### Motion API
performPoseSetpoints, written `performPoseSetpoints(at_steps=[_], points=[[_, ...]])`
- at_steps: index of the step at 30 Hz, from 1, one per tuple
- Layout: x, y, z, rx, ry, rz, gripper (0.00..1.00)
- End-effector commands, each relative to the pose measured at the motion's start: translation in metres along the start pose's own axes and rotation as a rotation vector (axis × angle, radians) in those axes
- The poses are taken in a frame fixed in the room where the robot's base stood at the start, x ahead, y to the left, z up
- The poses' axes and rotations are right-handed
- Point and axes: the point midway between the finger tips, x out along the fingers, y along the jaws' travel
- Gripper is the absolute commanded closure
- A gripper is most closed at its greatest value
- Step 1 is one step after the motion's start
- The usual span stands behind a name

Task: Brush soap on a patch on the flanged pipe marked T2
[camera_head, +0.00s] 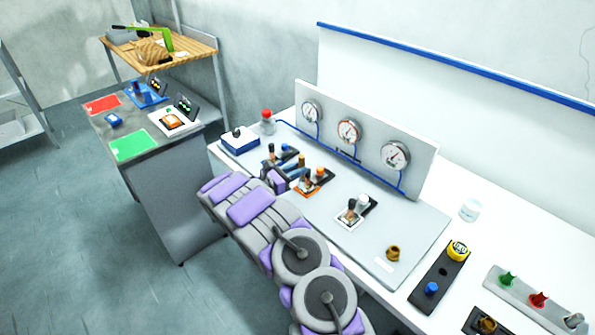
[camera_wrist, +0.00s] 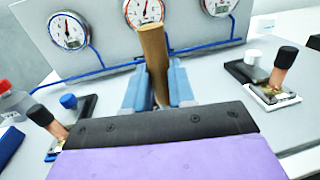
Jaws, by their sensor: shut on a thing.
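My gripper (camera_head: 297,172) is over the middle of the grey panel, its blue fingers shut on a plain wooden-brown stick (camera_wrist: 153,60). The stick's lower end is hidden behind the gripper, so I cannot tell whether it has bristles. Short copper-coloured pipes with black tops stand on small bases: one at left (camera_wrist: 47,122) and one at right (camera_wrist: 282,68) in the wrist view. The middle base (camera_head: 313,188) is orange-edged and partly hidden by my gripper. I cannot read a T2 mark on any of them.
Three dial gauges (camera_head: 348,131) on an upright board stand behind, joined by a blue tube. A red-capped bottle (camera_head: 267,124) and a blue-and-white box (camera_head: 239,140) are at left. A white-lidded jar (camera_head: 470,210) and a yellow-topped item (camera_head: 457,251) are at right.

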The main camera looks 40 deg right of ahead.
Motion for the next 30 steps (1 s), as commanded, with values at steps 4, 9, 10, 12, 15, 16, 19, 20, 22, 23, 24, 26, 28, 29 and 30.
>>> performPoseSetpoints(at_steps=[4,9,10,12,15,16,19,20,22,23,24,26,28,29,30], points=[[-0.001,0.006,0.000,0.004,0.001,0.001,1.00],[-0.002,0.011,0.000,0.003,0.000,0.002,1.00],[-0.002,0.011,0.000,0.003,0.000,0.001,1.00],[-0.002,0.010,0.000,0.002,0.000,0.001,1.00],[-0.001,0.007,0.000,0.002,-0.001,0.001,1.00],[-0.001,0.006,0.000,0.002,-0.001,0.001,1.00],[0.000,0.002,-0.001,-0.001,-0.002,0.000,1.00],[0.000,0.000,-0.002,-0.002,-0.001,0.000,1.00],[0.000,-0.001,-0.002,-0.002,-0.001,0.000,1.00],[0.000,-0.002,-0.002,-0.002,-0.001,0.000,1.00],[0.000,-0.002,-0.002,-0.001,-0.001,0.000,1.00],[0.000,-0.002,-0.002,-0.001,0.000,0.000,1.00],[0.000,-0.002,-0.002,-0.001,0.000,0.000,1.00],[0.000,-0.001,-0.002,-0.001,0.000,0.000,1.00],[0.000,-0.001,-0.002,0.000,0.000,0.000,1.00]])
